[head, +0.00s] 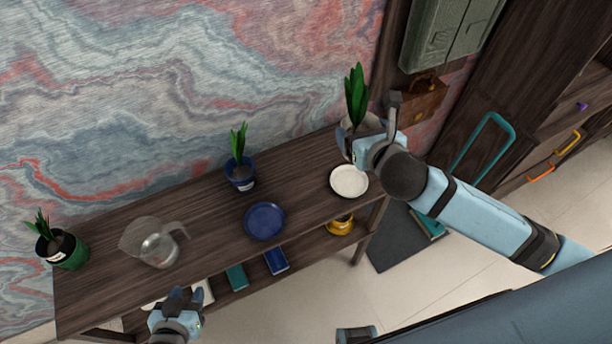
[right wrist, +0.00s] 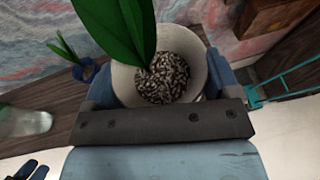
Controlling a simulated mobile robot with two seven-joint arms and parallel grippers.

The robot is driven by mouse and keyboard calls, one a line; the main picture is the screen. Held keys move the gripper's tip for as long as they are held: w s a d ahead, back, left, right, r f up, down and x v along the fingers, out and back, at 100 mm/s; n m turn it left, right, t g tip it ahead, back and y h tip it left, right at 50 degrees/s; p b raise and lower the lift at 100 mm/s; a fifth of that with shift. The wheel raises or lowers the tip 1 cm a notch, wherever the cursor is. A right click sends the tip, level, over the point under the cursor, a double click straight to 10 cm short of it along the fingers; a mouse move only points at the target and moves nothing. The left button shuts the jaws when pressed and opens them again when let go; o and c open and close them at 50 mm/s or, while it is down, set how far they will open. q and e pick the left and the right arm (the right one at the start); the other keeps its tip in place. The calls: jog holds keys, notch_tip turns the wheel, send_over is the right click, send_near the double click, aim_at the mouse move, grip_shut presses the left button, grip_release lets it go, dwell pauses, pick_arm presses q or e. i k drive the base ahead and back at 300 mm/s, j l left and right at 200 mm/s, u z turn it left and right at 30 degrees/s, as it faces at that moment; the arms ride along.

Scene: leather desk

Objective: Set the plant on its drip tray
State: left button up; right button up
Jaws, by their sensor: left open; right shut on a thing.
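My right gripper (head: 366,136) is shut on the potted plant, gripping its pale pot (right wrist: 122,78). The plant's tall green leaves (head: 356,95) rise upright, and pebbles fill the pot in the right wrist view. In the head view the pot appears just above and behind the round white drip tray (head: 348,182), apart from it. The tray lies empty at the right end of the wooden shelf top. The gripper hides part of the pot. My left gripper (head: 178,303) is open and empty at the shelf's front edge.
A blue-potted plant (head: 240,176), an empty blue dish (head: 264,221), a glass pitcher (head: 153,243) and a green-potted plant (head: 66,250) stand on the shelf top (head: 205,225). Books and a yellow item (head: 341,225) sit below. A brown box (head: 422,98) hangs behind my right arm.

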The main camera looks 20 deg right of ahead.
aim_at(349, 182)
jog(key=k+l+u, duration=0.15)
jog(key=u, duration=0.25)
jog(key=k+l+u, duration=0.2)
jog(key=u, duration=0.2)
jog(key=k+l, duration=0.25)
jog(key=k, duration=0.1)
